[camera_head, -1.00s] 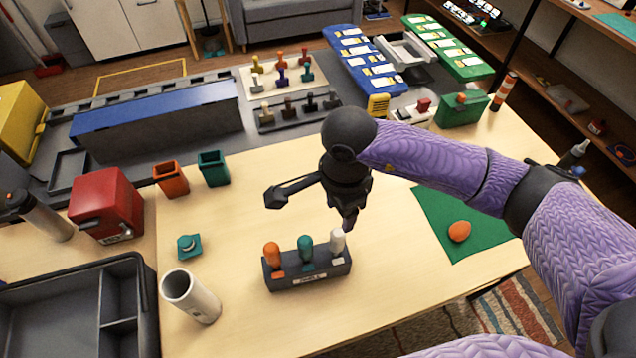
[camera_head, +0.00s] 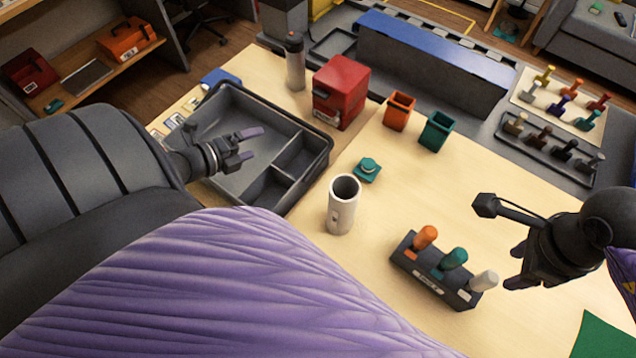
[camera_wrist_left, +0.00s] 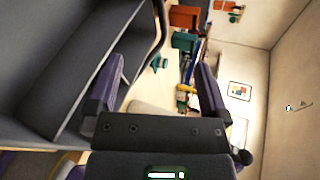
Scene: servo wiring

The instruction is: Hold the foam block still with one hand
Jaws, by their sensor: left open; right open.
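A dark block (camera_head: 432,281), likely the foam block, lies on the pale tabletop. Three handled pieces stand in it: orange (camera_head: 425,237), teal (camera_head: 454,259) and white (camera_head: 484,284). My right gripper (camera_head: 514,267) is open and empty, just right of the block's white-piece end, apart from it as far as I can tell. My left gripper (camera_head: 249,145) is open and empty over the grey tray, well away to the left of the block. Its two fingers show apart in the left wrist view (camera_wrist_left: 158,90), where I cannot make out the block.
The grey divided tray (camera_head: 318,160) has raised walls. A white cylinder (camera_head: 342,212) stands between tray and block. A teal button-like piece (camera_head: 368,170), red box (camera_head: 341,92), orange bin (camera_head: 398,111) and teal bin (camera_head: 436,131) stand behind.

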